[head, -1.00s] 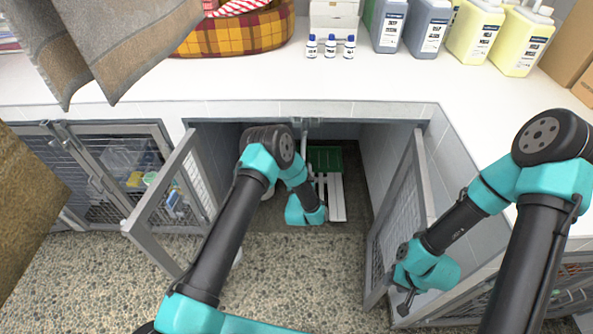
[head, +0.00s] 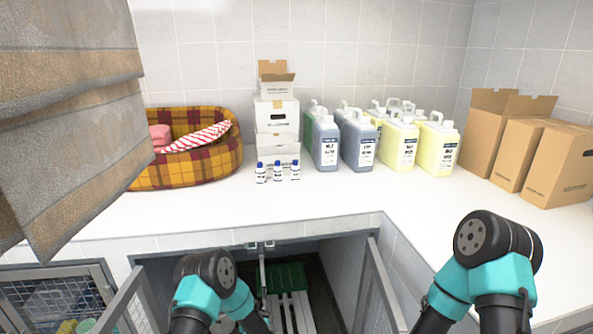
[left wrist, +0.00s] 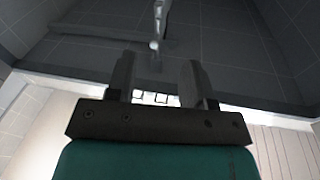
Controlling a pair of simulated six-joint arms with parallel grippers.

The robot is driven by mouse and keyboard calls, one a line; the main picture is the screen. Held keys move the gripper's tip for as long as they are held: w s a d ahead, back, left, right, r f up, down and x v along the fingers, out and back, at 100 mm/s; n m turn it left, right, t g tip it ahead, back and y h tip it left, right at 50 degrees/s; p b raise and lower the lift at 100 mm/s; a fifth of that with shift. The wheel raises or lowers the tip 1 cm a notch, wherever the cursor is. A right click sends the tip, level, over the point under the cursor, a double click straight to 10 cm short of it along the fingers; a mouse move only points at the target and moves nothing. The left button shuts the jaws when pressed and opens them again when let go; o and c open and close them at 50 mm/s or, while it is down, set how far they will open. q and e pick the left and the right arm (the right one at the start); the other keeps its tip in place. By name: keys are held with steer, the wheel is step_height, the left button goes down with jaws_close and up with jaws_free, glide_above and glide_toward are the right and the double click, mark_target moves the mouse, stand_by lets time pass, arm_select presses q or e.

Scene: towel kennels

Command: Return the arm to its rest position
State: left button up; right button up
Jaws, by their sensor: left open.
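My left arm reaches down into the open kennel under the counter in the head view; its gripper is below the picture there. In the left wrist view my left gripper (left wrist: 157,85) has its two dark fingers apart, with nothing held between them. Beyond the fingers are grey tiled walls (left wrist: 225,50) and a thin metal pipe (left wrist: 158,20). My right arm comes in at the lower right of the head view, and its gripper is out of the picture.
The kennel's left mesh door (head: 130,305) and right mesh door (head: 377,290) stand open. A green crate (head: 286,278) and white slats (head: 292,312) lie inside. On the counter (head: 330,205) are a plaid bed (head: 200,172), small bottles (head: 278,172), jugs (head: 357,143) and cartons (head: 500,135). Towels (head: 75,150) hang left.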

arm_select(q)
steer(key=s+a+f+n+g+h, duration=0.1)
steer(key=s+a+f+g+h, duration=0.15)
steer(key=s+g, duration=0.35)
steer(key=s+a+f+g+h, duration=0.1)
steer(key=s+a+f+g, duration=0.25)
steer(key=s, duration=0.45)
steer(key=s+a+r+n+g, duration=0.1)
steer(key=s+g, duration=0.7)
steer(key=s, duration=1.1)
step_height(320, 180, up, 2)
steer(key=shift+s+a+r+n+g+h, duration=0.2)
steer(key=shift+s+n+g+h, duration=0.2)
steer(key=shift+n, duration=0.2)
steer(key=shift+w, duration=0.15)
